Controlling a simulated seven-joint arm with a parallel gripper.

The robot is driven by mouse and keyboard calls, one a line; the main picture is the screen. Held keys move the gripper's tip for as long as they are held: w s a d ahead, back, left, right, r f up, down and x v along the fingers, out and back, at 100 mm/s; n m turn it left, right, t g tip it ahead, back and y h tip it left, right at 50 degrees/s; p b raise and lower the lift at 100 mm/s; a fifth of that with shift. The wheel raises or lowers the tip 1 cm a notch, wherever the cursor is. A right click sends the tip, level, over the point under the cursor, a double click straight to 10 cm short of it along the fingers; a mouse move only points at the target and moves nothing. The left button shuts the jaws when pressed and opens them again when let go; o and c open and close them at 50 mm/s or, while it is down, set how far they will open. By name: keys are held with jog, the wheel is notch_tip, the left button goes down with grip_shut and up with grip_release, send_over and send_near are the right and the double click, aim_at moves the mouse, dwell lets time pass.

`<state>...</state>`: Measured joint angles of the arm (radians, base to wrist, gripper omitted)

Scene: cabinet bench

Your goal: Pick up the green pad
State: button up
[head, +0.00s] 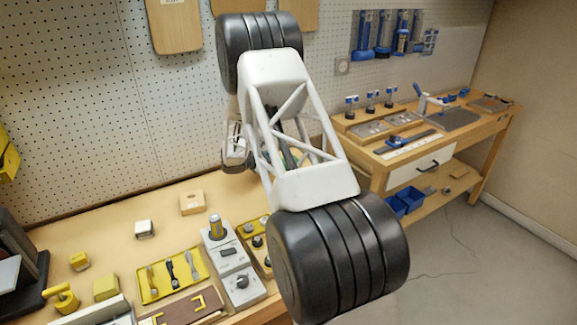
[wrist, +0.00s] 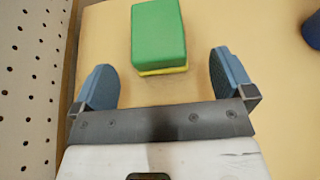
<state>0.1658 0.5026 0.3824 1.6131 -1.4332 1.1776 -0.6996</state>
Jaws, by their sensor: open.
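The green pad (wrist: 158,32) is a rectangular green block with a yellow layer along its underside, lying on the tan bench top in the wrist view. My gripper (wrist: 163,70) is open, with one blue-grey finger on each side. The pad sits ahead of the gap between the fingers, roughly centred, and nothing is held. In the head view my arm covers much of the middle, and I cannot pick out the pad there with certainty.
A pegboard wall (head: 90,110) runs behind the bench; it is close on the left in the wrist view (wrist: 28,90). A dark blue object (wrist: 312,30) is at the upper right there. A yellow tray (head: 172,275), a grey fixture (head: 240,285) and a wooden block (head: 192,202) stand on the bench.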

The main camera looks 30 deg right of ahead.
jog(key=shift+d+f, duration=0.1)
jog(key=shift+d, duration=0.2)
jog(key=shift+d, duration=0.1)
jog(key=shift+x, duration=2.5)
jog(key=shift+w, duration=0.1)
jog(key=shift+c, duration=0.5)
jog(key=c, duration=0.9)
jog(key=shift+c, duration=0.2)
jog(key=shift+r, duration=5.1)
